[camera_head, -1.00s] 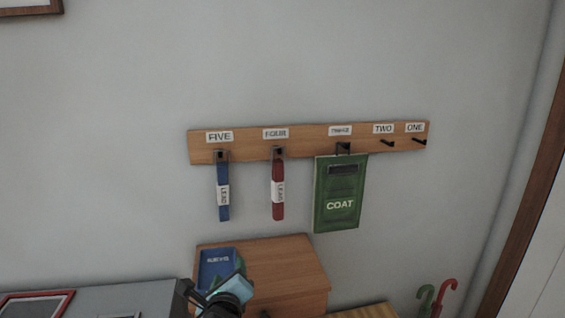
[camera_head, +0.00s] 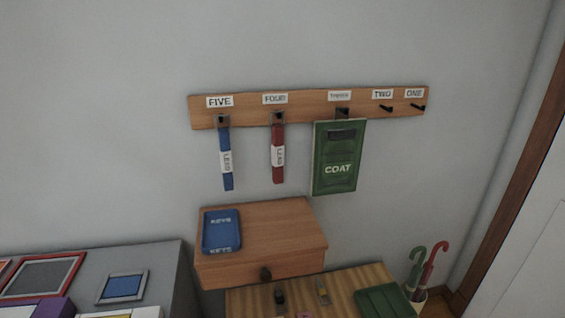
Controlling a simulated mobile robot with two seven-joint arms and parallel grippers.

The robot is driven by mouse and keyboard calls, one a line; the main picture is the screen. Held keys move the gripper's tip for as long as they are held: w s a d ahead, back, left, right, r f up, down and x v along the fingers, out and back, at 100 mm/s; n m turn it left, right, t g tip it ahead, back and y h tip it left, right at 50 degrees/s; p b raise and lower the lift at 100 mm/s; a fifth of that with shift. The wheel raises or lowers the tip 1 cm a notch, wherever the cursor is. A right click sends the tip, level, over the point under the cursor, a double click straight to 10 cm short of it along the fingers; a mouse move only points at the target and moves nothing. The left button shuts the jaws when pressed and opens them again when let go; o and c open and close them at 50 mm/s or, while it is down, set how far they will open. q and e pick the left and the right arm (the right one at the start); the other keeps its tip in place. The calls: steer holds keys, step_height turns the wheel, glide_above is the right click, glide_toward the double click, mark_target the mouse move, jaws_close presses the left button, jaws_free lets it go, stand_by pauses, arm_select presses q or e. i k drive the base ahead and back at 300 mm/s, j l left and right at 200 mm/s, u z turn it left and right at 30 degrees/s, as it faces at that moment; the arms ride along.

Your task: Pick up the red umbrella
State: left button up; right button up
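The red umbrella (camera_head: 432,264) stands in a pale holder (camera_head: 417,298) at the lower right, with its curved handle up and leaning a little to the right. A green umbrella (camera_head: 412,270) stands just left of it in the same holder. The lower ends of both umbrellas are hidden inside the holder. Neither of my grippers shows in the head view now.
A wooden cabinet (camera_head: 290,262) with a blue keys tray (camera_head: 221,231) stands left of the umbrellas. A lower wooden surface (camera_head: 345,282) holds small items and a green folded thing (camera_head: 383,301). A hook rail (camera_head: 300,104) with a green coat (camera_head: 337,160) is above. A door frame (camera_head: 510,165) is at right.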

mark_target(428, 267)
steer(key=i+l+z, duration=0.15)
steer(key=z, duration=0.2)
steer(key=i+l+z, duration=0.1)
steer(key=z, duration=0.3)
steer(key=i+l+z, duration=0.1)
steer(key=z, duration=0.25)
steer(key=i+l, duration=0.1)
steer(key=l, duration=0.3)
steer(key=i+l, duration=0.1)
steer(key=l, duration=0.3)
steer(key=i+l, duration=0.1)
steer(key=l, duration=0.3)
steer(key=i+l, duration=0.1)
steer(key=l, duration=0.4)
steer(key=u, duration=1.35)
